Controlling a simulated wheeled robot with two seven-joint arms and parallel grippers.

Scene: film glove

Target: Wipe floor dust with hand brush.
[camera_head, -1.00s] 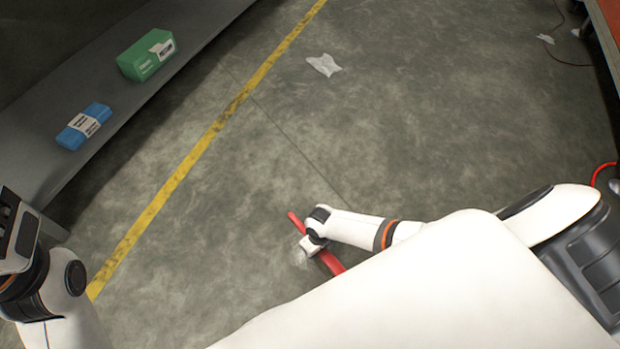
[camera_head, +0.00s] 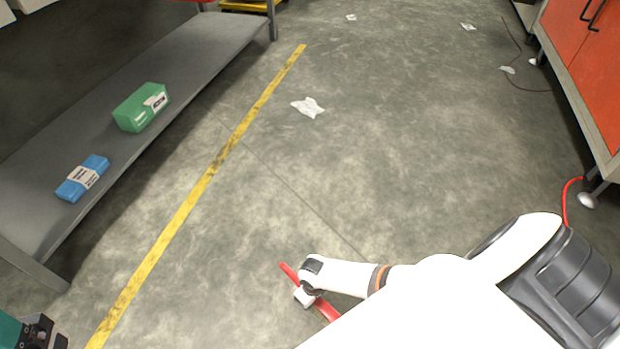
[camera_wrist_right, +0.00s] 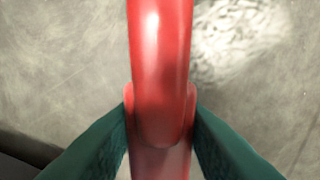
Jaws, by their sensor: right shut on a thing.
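A red hand brush (camera_head: 326,310) is in my right gripper (camera_head: 303,295), low over the concrete floor at the bottom middle of the head view. In the right wrist view, the two green fingers of my right gripper (camera_wrist_right: 160,125) are shut on the red handle (camera_wrist_right: 160,60). The bristles cannot be seen. A pale, mottled patch (camera_wrist_right: 240,45), perhaps dust, lies on the floor beside the handle. Part of my left gripper (camera_head: 40,332) shows at the bottom left corner; its fingertips are out of view. The white arm hides part of the brush.
A grey bench (camera_head: 215,45) on the left holds a green box (camera_head: 140,108) and a blue pack (camera_head: 82,178). A crumpled white scrap (camera_head: 308,107) lies on the floor. A red cabinet (camera_head: 585,60) and a black cable (camera_head: 515,75) are at the right. The middle floor is open.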

